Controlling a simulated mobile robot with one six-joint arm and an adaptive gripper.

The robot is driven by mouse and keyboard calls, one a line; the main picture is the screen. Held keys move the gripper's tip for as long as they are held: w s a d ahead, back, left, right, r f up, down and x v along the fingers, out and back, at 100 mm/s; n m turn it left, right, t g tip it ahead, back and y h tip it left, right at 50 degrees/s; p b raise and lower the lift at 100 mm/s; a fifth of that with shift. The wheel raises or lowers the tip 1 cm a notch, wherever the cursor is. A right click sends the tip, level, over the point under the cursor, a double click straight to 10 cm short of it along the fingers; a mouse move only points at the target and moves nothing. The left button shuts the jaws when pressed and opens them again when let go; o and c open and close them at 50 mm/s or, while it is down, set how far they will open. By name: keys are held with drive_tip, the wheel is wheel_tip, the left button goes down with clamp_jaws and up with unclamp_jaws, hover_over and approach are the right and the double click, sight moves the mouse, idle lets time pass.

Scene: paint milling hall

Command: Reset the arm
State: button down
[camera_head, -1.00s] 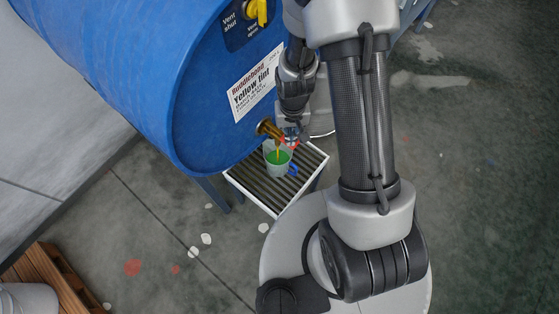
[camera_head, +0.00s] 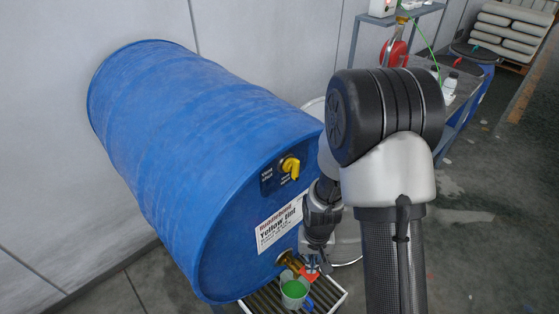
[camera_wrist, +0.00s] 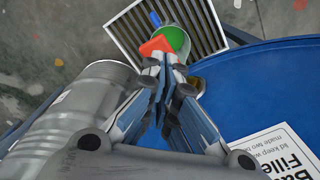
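My gripper (camera_head: 314,262) is by the brass tap (camera_head: 288,260) of the blue drum labelled Yellow tint (camera_head: 235,190). In the wrist view its fingers (camera_wrist: 164,68) are close together, with no object clearly between them. The tap's red handle (camera_wrist: 157,45) lies just beyond the fingertips; it also shows in the head view (camera_head: 310,274). I cannot tell whether they touch. A pale cup (camera_head: 294,291) with a blue handle and green inside stands under the tap on a slatted grate (camera_head: 265,299).
A yellow vent valve (camera_head: 290,167) is on the drum's face. A shelf bench (camera_head: 460,95) with bottles and a red round object (camera_head: 394,53) stands behind. Stacked sacks (camera_head: 508,30) lie at the back right. The floor at right (camera_head: 490,240) is clear.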

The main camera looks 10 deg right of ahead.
wheel_tip(320, 180, up, 21)
drive_tip(key=s+t, duration=0.2)
drive_tip(key=s, duration=0.1)
drive_tip(key=s+r+n+t, duration=0.1)
drive_tip(key=s+r+t, duration=0.1)
drive_tip(key=s+r, duration=0.9)
drive_tip(key=shift+s+n+t, duration=0.3)
drive_tip(key=shift+s+n, duration=0.1)
drive_tip(key=shift+s, duration=0.15)
drive_tip(key=shift+r, duration=0.1)
